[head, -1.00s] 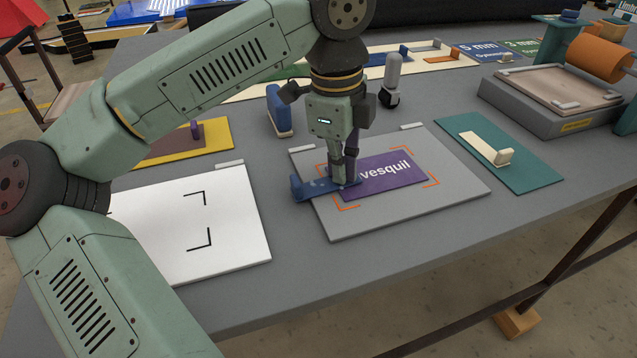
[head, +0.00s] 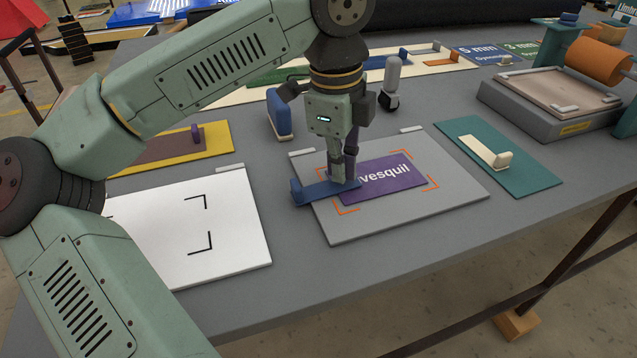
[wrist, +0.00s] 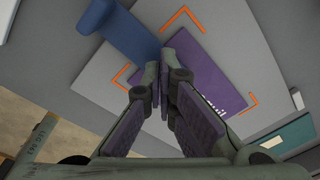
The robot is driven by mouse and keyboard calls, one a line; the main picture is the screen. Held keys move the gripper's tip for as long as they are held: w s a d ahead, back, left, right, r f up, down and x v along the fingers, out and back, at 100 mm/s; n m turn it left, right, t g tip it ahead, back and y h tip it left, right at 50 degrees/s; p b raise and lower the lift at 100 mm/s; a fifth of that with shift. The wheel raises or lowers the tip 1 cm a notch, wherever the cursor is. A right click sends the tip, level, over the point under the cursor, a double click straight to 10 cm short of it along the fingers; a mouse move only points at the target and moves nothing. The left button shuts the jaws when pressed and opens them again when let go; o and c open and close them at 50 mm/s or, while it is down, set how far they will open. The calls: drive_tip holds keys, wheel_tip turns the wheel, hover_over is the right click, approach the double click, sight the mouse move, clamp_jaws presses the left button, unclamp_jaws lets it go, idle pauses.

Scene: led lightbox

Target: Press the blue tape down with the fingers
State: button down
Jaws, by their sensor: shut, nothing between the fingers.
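The blue tape (head: 318,192) is a flat strip with an upright tab at its left end. It lies across the left edge of a purple sign (head: 392,177) with white lettering, on a grey board (head: 458,192) with orange corner marks. My gripper (head: 343,183) points down with its fingertips shut at the tape's right end, over the sign's left edge. In the wrist view the tape (wrist: 125,32) runs from the upper left to the fingertips. The fingers hide part of the sign's lettering. I cannot tell how firmly the tips touch the tape.
A white board (head: 235,235) with black corner marks lies to the left. A teal board (head: 530,177) with a cream strip lies to the right. A blue block (head: 279,113) and a grey-white upright tool (head: 392,80) stand behind the grey board.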

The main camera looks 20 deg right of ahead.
sight(336, 185)
drive_tip(key=shift+a+r, duration=0.1)
drive_tip(key=shift+r, duration=0.85)
drive_tip(key=shift+p, duration=0.3)
drive_tip(key=shift+a+r+p, duration=0.15)
drive_tip(key=shift+r+p, duration=1.05)
drive_tip(key=shift+r, duration=0.8)
